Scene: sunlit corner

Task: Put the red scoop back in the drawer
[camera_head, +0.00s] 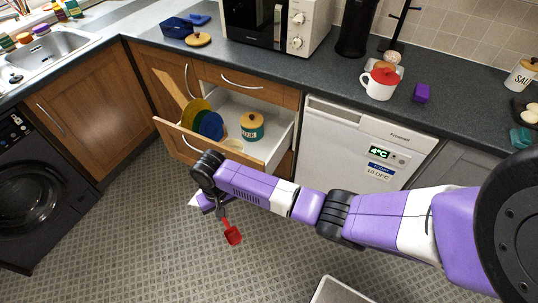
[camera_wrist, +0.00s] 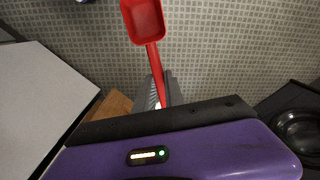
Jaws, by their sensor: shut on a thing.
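The red scoop (camera_head: 232,235) hangs below my gripper (camera_head: 221,211) in the head view, over the floor in front of the drawer. In the wrist view the scoop (camera_wrist: 144,20) shows its bowl at the top and its handle running down to my gripper (camera_wrist: 160,92), which is shut on the handle. The wooden-fronted drawer (camera_head: 222,148) is pulled open and lies behind and above my gripper in the picture. It holds a teal canister (camera_head: 252,126) with a wooden lid, and green and blue plates (camera_head: 210,124). My wrist hides part of the drawer front.
A white dishwasher (camera_head: 350,150) stands right of the drawer, and a black washing machine (camera_head: 35,190) at left. The tiled floor at left is clear.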

